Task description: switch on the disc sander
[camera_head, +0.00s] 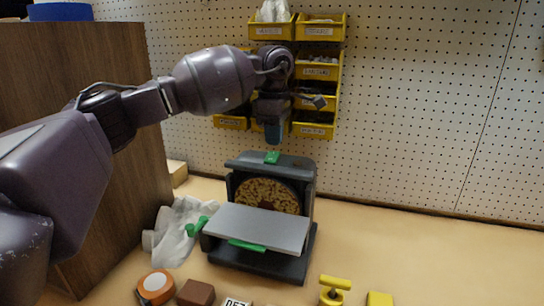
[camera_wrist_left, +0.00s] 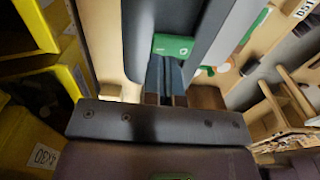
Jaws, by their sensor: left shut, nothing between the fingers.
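The disc sander (camera_head: 300,228) stands on the bench, dark grey, with a round brown speckled disc and a flat grey table in front. A small green switch (camera_head: 272,157) sits on its top edge; it also shows in the left wrist view (camera_wrist_left: 173,45). Green parts also show at the table's front (camera_head: 247,245) and left side (camera_head: 197,227). My left gripper (camera_head: 273,141) points down just above the green switch, fingers shut and empty. In the left wrist view its fingertips (camera_wrist_left: 166,66) are right by the switch; I cannot tell whether they touch. My right gripper is out of view.
Yellow bins (camera_head: 317,71) hang on the pegboard behind my left wrist. A wooden cabinet (camera_head: 95,90) stands left. A white cloth (camera_head: 166,240) lies left of the sander. An orange-and-white round item (camera_head: 156,287), brown block (camera_head: 196,293) and yellow T-shaped piece (camera_head: 334,289) lie in front. The right bench is clear.

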